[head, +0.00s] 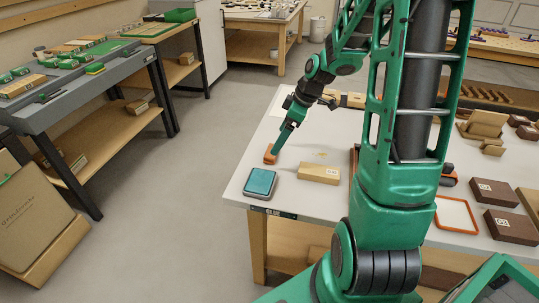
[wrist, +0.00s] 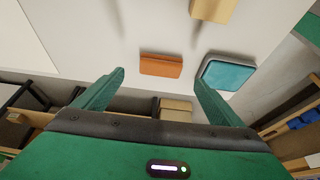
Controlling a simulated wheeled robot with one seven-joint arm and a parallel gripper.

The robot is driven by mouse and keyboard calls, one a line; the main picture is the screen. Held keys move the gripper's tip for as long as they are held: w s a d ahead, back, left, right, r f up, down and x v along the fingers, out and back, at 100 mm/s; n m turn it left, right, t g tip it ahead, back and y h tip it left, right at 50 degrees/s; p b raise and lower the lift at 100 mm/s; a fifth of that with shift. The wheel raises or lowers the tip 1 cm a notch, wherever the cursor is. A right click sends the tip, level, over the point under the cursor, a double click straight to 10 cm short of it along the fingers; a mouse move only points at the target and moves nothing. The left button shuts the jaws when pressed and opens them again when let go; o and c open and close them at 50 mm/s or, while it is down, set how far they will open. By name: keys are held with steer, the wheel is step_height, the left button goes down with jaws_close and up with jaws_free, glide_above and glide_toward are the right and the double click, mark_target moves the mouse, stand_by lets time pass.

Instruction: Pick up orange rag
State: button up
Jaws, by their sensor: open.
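The orange rag (head: 270,154) lies folded flat near the left edge of the white bench in the head view. In the wrist view the orange rag (wrist: 161,65) shows as a small rectangle just beyond the fingertips, between their lines. My gripper (head: 278,146) points down at the rag in the head view, close to it and covering part of it. In the wrist view my gripper (wrist: 159,78) has its two green fingers wide apart with nothing between them. I cannot tell the exact height of the fingertips above the bench.
A teal-topped grey block (head: 260,183) lies near the bench's front left corner. It also shows by the right finger in the wrist view (wrist: 228,74). A tan box (head: 319,173) lies to its right. An orange-rimmed tray (head: 456,214) and dark boxes (head: 497,193) lie further right.

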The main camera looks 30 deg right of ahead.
steer(key=shift+x, duration=3.35)
steer(key=c, duration=1.1)
steer(key=shift+r, duration=0.5)
steer(key=r, duration=0.2)
steer(key=a+r, duration=0.1)
steer(key=r, duration=0.1)
steer(key=shift+s, duration=0.15)
steer(key=s+a+r, duration=0.1)
steer(key=a+r, duration=0.1)
steer(key=a, duration=0.1)
steer(key=s+a+r, duration=0.1)
steer(key=a+r, duration=0.1)
steer(key=a, duration=0.1)
steer(key=s+a+r, duration=0.1)
steer(key=a+r, duration=0.1)
steer(key=a, duration=0.2)
steer(key=shift+s, duration=0.35)
